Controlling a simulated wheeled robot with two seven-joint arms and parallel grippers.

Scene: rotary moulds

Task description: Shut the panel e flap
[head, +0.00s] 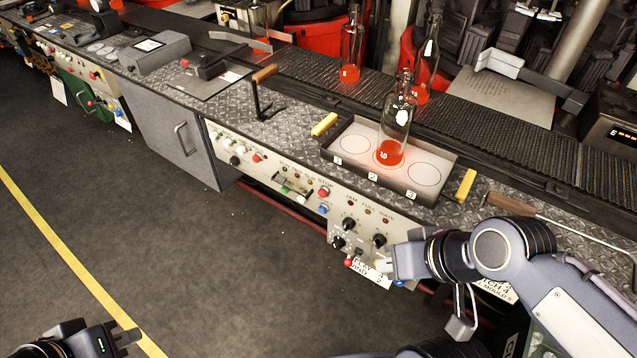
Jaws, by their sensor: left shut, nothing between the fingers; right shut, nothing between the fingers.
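A grey door panel (165,128) with a bar handle (184,139) is in the front of the bench, left of the white control panel. I cannot read a letter on it, so I cannot tell whether it is the panel e flap. Its right edge borders a dark gap. My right gripper (389,264) is shut and empty, in front of the lower right of the control panel (290,180), by its knobs and a label; its fingertips are hard to make out. My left gripper (132,341) is shut and empty, low at the left over the floor, away from the bench.
A tray (446,196) holds a bottle (396,120) with red glowing glass at its base. A brown-handled lever (265,76) stands on the bench. A conveyor (480,125) runs behind. The floor (150,240) in front is clear.

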